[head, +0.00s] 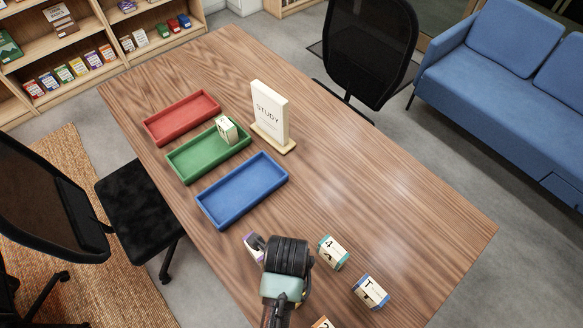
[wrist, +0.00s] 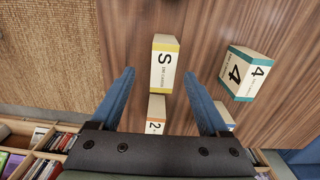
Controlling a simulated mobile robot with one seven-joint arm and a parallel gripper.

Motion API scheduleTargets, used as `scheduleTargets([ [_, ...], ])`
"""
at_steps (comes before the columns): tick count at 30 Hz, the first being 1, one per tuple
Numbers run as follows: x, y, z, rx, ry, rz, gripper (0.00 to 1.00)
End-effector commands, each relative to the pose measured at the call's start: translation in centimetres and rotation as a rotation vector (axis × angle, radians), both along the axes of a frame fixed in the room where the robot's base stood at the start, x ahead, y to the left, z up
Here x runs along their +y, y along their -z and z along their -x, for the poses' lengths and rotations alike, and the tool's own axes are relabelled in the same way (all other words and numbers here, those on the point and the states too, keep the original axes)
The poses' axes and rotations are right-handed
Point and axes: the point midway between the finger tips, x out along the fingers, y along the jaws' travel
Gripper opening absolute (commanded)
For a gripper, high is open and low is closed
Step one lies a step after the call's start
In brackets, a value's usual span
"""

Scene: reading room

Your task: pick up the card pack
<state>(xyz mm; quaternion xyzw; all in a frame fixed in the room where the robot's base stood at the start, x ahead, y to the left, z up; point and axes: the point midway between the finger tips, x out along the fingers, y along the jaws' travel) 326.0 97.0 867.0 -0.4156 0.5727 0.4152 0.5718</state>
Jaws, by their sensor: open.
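Several card packs lie on the wooden table. In the wrist view, a yellow-edged pack marked S (wrist: 162,66) lies between the lines of my open blue fingers (wrist: 159,76), and nothing is held. An orange-edged pack marked 2 (wrist: 156,114) is just below it. A teal-edged pack marked 4 (wrist: 240,76) is to the right; it also shows in the head view (head: 333,253). In the head view, a blue-edged pack (head: 370,292) lies further right and a purple-edged pack (head: 254,246) left of my wrist. My arm hides my fingertips and the S pack there.
Red (head: 181,117), green (head: 187,169) and blue (head: 242,191) trays stand side by side on the table (head: 400,210). A green-edged pack (head: 227,131) is in the green tray. A STUDY sign (head: 270,115) stands upright beyond. The right side of the table is clear.

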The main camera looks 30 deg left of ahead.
Motion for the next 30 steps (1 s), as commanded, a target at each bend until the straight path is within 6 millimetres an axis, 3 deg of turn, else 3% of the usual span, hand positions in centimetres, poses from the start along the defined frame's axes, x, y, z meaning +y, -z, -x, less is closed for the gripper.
scheduleTargets([
  [3, 0.0, 1.7, 0.0, 0.001, -0.002, 0.000, 0.79],
  [10, -0.1, 3.1, -0.1, -0.001, -0.001, -0.001, 0.79],
  [19, -0.3, 7.0, -0.3, -0.002, -0.002, -0.002, 0.79],
  [29, -0.3, 7.6, -0.3, -0.004, -0.002, -0.002, 0.79],
  [30, -0.3, 7.6, -0.3, -0.004, -0.002, -0.002, 0.73],
])
